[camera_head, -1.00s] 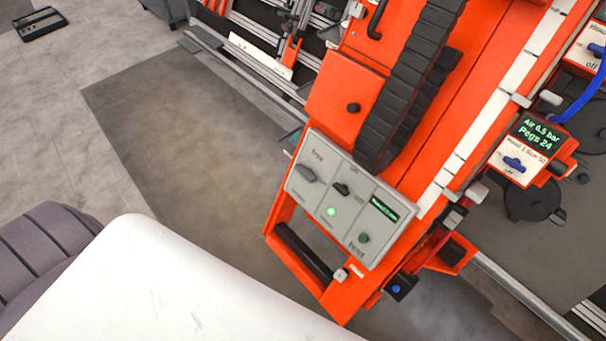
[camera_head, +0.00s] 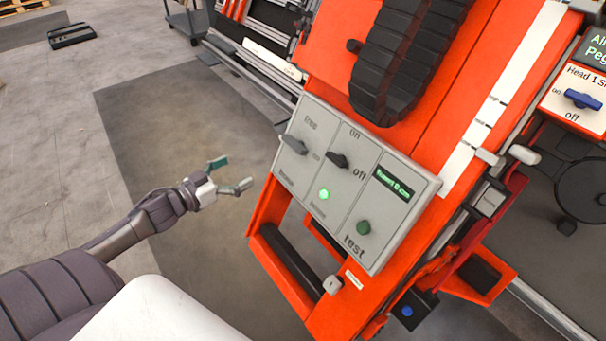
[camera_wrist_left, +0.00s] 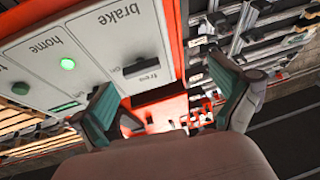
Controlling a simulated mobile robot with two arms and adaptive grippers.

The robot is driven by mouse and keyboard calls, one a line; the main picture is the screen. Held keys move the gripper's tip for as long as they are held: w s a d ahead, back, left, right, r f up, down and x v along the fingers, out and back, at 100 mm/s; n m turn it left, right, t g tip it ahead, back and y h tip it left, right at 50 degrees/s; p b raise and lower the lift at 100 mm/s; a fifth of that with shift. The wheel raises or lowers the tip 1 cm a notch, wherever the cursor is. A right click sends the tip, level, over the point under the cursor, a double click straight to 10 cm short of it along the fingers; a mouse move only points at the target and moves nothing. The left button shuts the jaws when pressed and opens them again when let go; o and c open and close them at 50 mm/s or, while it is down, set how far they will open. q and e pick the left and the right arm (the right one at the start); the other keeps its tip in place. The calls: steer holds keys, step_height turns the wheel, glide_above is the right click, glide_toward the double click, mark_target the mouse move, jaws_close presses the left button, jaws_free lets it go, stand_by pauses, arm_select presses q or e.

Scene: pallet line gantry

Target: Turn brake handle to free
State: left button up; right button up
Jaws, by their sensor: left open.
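The brake handle (camera_head: 294,144) is a small dark lever in the left section of the grey control panel (camera_head: 335,211). A "free" label is above it. Its exact setting is hard to read. In the left wrist view the dark handle (camera_wrist_left: 144,68) shows under the upside-down word "brake", near the "free" label. My left gripper (camera_head: 231,174) is open and empty, left of and below the handle, apart from the panel. Its teal-padded fingers (camera_wrist_left: 168,92) are spread in the wrist view, with the handle beyond them. My right gripper is not in view.
The panel also has a black on/off switch (camera_head: 338,160), a lit green lamp (camera_head: 323,195), a small display (camera_head: 393,184) and a green test button (camera_head: 363,228). A black grab bar (camera_head: 291,261) is below it on the orange gantry.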

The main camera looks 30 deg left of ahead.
mark_target(290, 146)
arm_select(q)
steer(key=w+d+r+b, duration=0.1)
steer(key=w+d, duration=0.1)
steer(key=w+d+r+m+h+b, duration=0.1)
steer(key=w+d, duration=0.1)
steer(key=w, duration=0.1)
steer(key=w+d+r+h+b, duration=0.1)
steer(key=w+d, duration=0.2)
steer(key=shift+w+m, duration=0.25)
steer(key=shift+m, duration=0.05)
steer(key=x, duration=0.3)
steer(key=shift+w+d+r+b, duration=0.1)
steer(key=shift+w+d+b, duration=0.05)
steer(key=shift+w+b, duration=0.2)
steer(key=shift+x, duration=0.8)
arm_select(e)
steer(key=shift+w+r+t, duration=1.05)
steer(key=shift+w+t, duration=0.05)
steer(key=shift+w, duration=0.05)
arm_select(q)
steer(key=shift+s, duration=0.1)
